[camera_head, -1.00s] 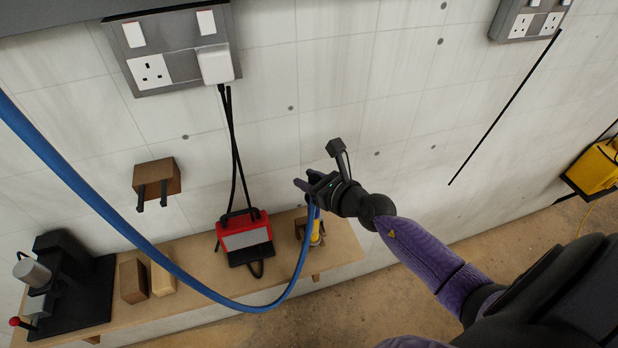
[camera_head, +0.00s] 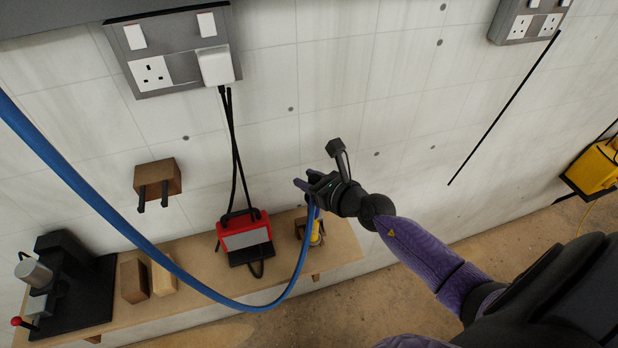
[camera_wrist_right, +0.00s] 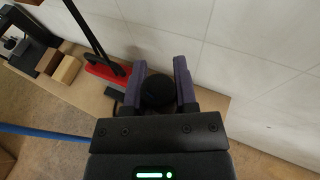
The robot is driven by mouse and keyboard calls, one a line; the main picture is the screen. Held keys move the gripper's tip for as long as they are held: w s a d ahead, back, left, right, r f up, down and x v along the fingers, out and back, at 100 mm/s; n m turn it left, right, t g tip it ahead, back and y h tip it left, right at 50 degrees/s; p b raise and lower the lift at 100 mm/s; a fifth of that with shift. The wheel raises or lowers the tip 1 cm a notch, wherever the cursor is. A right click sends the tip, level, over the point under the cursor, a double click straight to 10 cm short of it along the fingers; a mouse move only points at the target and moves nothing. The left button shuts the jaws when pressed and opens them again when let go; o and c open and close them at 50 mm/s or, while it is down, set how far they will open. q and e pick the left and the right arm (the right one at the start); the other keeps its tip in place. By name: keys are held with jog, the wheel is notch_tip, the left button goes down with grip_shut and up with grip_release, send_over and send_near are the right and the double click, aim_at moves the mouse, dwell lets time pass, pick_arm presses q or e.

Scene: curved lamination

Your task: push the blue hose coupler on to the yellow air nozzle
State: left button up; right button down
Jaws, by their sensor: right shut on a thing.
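My right gripper (camera_head: 306,184) is above the right end of the wooden shelf. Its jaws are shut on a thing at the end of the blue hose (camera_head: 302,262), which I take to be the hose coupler. In the right wrist view a dark round thing (camera_wrist_right: 157,90) sits between the fingers (camera_wrist_right: 160,68). The blue hose also shows there at left (camera_wrist_right: 45,131). The yellow air nozzle (camera_head: 317,236) is on the shelf just below the gripper, partly behind the hose. Whether coupler and nozzle touch is hidden. My left gripper is out of view.
A red work lamp (camera_head: 244,238) stands left of the nozzle on the shelf (camera_head: 345,245), its black cable running up to the wall socket (camera_head: 152,72). Wooden blocks (camera_head: 133,281) and a black stand (camera_head: 95,285) are further left. A wooden bracket (camera_head: 160,178) is on the wall.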

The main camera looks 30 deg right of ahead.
dwell(0.3)
dwell(0.4)
dwell(0.3)
jog(key=shift+f, duration=0.25)
dwell(0.4)
